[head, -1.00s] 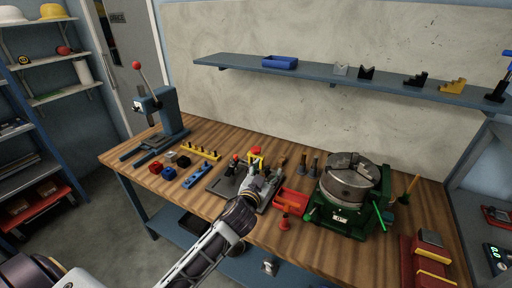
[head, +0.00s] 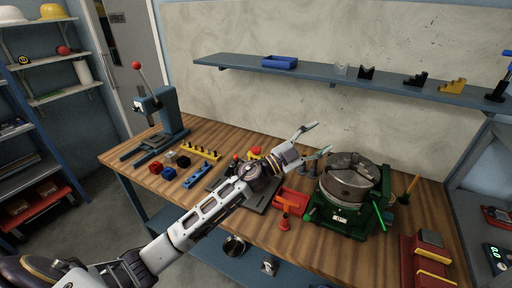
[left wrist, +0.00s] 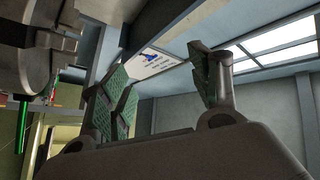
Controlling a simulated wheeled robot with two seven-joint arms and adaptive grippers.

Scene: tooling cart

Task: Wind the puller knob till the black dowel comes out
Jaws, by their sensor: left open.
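The puller shows as a red knob (head: 256,150) above a yellow part, on a dark grey base plate (head: 217,184) at the middle of the bench. My left arm covers much of the plate, and I cannot make out the black dowel. My left gripper (head: 322,138) is raised to the right of the red knob, apart from it, with its fingers spread and pointing right. In the left wrist view the open fingers (left wrist: 165,80) have nothing between them. My right gripper is not in view.
A chuck (head: 350,178) on a green base stands right of the puller and also fills the upper left of the wrist view (left wrist: 25,55). A red tray (head: 291,199) lies between them. An arbor press (head: 160,110) stands at left. A wall shelf (head: 320,77) runs behind.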

